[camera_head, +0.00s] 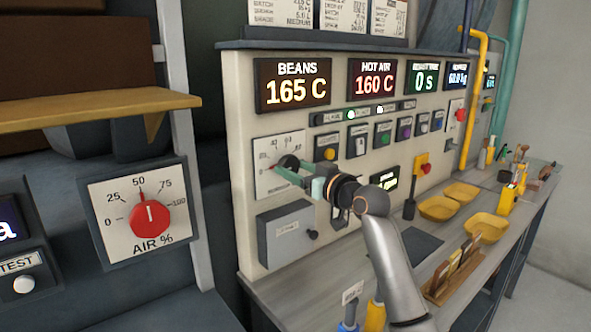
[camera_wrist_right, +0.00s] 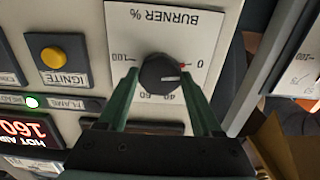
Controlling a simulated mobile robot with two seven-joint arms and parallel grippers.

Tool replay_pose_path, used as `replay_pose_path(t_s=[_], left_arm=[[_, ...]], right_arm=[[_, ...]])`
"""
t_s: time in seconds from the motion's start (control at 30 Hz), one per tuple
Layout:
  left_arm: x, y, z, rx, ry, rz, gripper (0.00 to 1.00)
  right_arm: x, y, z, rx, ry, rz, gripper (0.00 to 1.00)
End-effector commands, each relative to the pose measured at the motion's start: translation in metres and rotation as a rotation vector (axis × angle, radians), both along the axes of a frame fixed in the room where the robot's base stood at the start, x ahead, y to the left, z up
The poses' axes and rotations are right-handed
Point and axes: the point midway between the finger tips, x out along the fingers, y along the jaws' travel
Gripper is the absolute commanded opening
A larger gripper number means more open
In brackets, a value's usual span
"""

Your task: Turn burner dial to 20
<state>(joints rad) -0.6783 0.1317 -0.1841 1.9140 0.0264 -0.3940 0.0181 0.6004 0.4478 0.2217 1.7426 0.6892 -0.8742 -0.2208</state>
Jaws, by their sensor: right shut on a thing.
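The burner dial (camera_wrist_right: 160,76) is a dark round knob on a white "BURNER %" plate (camera_wrist_right: 150,22), seen upside down in the right wrist view. Its red mark points close to the 0; the 20 label is hidden behind a finger. In the head view the dial (camera_head: 289,161) is partly covered by the fingers. My right gripper (camera_head: 284,168) reaches the dial from the right. Its green fingers (camera_wrist_right: 158,82) stand on either side of the knob, shut on it. My left gripper is not in view.
A red AIR % dial (camera_head: 150,218) is on a panel at left. An ignite button (camera_wrist_right: 53,58) is beside the burner plate. A grey box (camera_head: 287,233) is below the dial. Displays read beans 165 C (camera_head: 293,84) and hot air 160 C (camera_head: 375,80). Yellow trays (camera_head: 437,209) stand on the counter.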

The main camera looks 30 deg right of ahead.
Motion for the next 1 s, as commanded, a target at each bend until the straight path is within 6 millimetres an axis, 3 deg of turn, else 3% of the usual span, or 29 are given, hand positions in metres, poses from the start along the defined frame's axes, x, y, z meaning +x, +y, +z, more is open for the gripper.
replay_pose_path(t_s=[0.27, 0.7, 1.0], left_arm=[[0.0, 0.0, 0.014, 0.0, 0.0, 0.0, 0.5], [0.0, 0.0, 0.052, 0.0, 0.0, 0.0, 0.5], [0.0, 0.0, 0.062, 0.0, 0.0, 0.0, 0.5]], right_arm=[[0.0, 0.001, 0.002, 0.1, 0.012, 0.001, 0.11], [0.0, 0.0, 0.003, 0.438, 0.039, 0.0, 0.11], [0.0, 0.0, 0.001, 0.615, 0.049, 0.0, 0.11]])
